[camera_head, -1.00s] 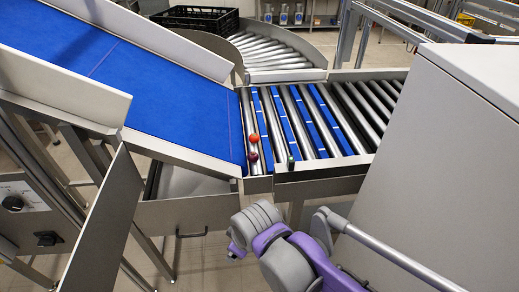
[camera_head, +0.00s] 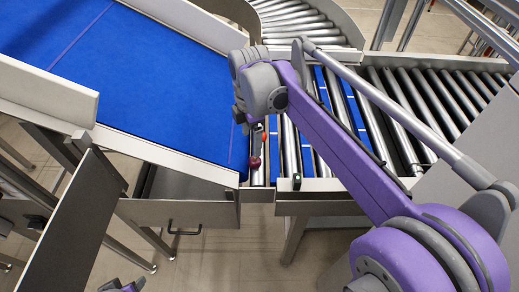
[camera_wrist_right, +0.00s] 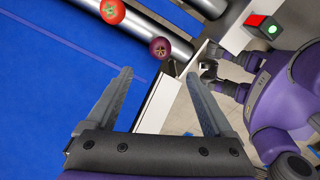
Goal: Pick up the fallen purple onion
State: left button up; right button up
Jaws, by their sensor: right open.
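The purple onion (camera_head: 255,162) is a small dark round thing at the near end of the rollers, beside the lower edge of the blue belt. In the right wrist view the onion (camera_wrist_right: 160,48) lies just beyond and between the fingertips, not touched by them. My right gripper (camera_wrist_right: 160,76) is open and empty, its fingers spread to either side. In the head view my right gripper (camera_head: 254,129) points down close to the onion, partly hidden by its own wrist. Only a small piece of my left arm shows at the bottom left edge of the head view.
A red tomato (camera_head: 264,137) sits right behind the onion on the rollers. The blue belt (camera_head: 150,85) slopes down from the left. A metal side rail (camera_head: 330,185) bounds the near edge, with a small green-lit sensor (camera_head: 296,182) on it.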

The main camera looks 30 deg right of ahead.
send_over(254, 159)
jog(key=f, duration=0.5)
jog(key=shift+a, duration=0.35)
jog(key=f, duration=0.5)
jog(key=shift+d+f+b, duration=0.3)
jog(key=shift+d, duration=0.05)
grip_shut()
